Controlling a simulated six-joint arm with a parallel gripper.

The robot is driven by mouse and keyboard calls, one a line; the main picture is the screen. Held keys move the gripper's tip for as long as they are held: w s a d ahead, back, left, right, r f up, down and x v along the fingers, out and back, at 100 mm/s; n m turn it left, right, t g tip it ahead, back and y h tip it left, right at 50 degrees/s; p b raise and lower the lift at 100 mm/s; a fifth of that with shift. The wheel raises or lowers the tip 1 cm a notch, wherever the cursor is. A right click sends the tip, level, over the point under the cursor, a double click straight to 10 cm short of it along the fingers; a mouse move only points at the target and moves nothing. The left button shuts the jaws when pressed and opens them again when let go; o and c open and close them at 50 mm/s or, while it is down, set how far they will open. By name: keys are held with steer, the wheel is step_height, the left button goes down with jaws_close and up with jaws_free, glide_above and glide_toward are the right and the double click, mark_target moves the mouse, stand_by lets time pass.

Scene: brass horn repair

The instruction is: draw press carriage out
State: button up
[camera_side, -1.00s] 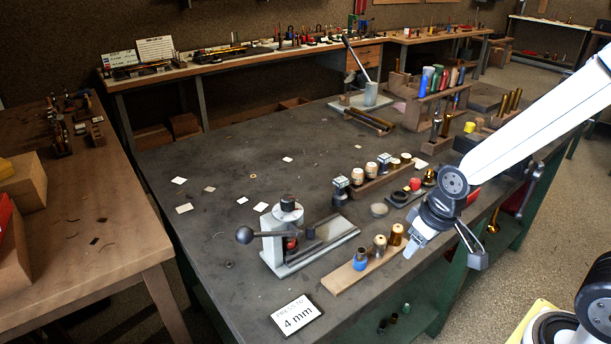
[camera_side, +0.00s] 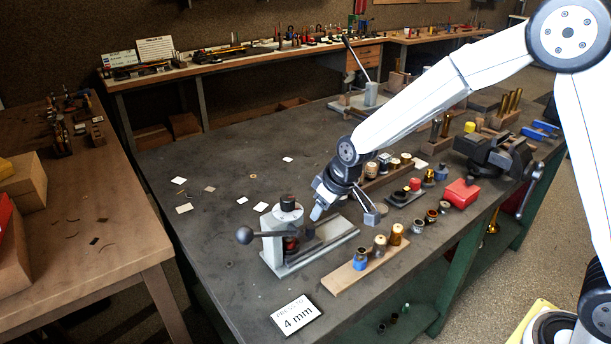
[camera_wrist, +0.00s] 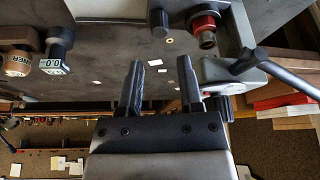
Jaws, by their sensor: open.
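The grey press (camera_side: 290,225) stands near the front of the dark bench, with a black ball-ended lever (camera_side: 244,235) to its left. Its carriage (camera_side: 322,238) looks like a dark piece low on the press base; its exact outline is hard to tell. My gripper (camera_side: 346,212) is open and empty, above the right end of the press base. In the wrist view, my gripper (camera_wrist: 160,78) shows two dark fingers apart with nothing between them. The press (camera_wrist: 218,75) is to their right there, with a red ring (camera_wrist: 203,24) and a black knob (camera_wrist: 160,22) beyond the fingertips.
A wooden strip (camera_side: 340,282) with several small parts lies in front of the press. A "4 mm" card (camera_side: 297,315) lies at the front edge. Racks (camera_side: 378,180), a red box (camera_side: 461,193) and a vise (camera_side: 495,150) stand to the right. The bench left of the press is mostly clear.

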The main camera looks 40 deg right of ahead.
mark_target(311, 226)
steer(key=shift+f, duration=0.1)
steer(key=shift+x, duration=3.8)
steer(key=shift+c, duration=0.2)
jaws_close()
